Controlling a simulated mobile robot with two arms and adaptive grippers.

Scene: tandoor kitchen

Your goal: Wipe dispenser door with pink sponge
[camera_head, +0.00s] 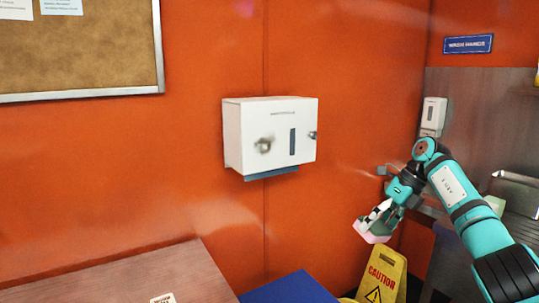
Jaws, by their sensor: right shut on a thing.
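The white dispenser (284,110) is mounted on the orange wall near the middle of the head view. Its front door has a dark narrow window and a grey-brown smudge (264,145) at left. The sponge has a greenish layer on top. My left gripper is not in view.
A yellow caution sign (383,277) stands below the sponge. A brown table (120,280) and a blue surface (290,290) fill the lower left and middle. A soap dispenser (433,113) hangs at right. A cork board (80,50) is at upper left. Open space lies before the dispenser.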

